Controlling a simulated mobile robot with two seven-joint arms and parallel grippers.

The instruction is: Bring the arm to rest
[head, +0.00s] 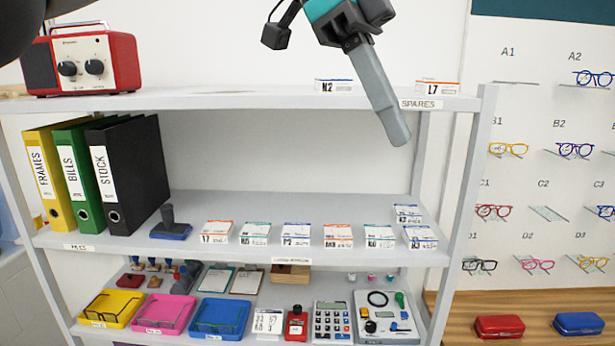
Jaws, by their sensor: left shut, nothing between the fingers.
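My left gripper (397,132) hangs down from the top edge of the head view, its teal and dark grey body above long grey fingers. The fingers are shut together with nothing between them. They show in front of the shelf unit (220,101), with the tips below the line of its top board, near the SPARES label (420,104). I cannot tell how far they are from the shelf. My right gripper is not in view.
A red radio (82,62) and small boxes marked N2 (333,86) and L7 (437,88) stand on the top board. Binders (128,175) and several small boxes fill the middle shelf. Trays (220,318) and a calculator (332,322) are below. A glasses display (550,120) is right.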

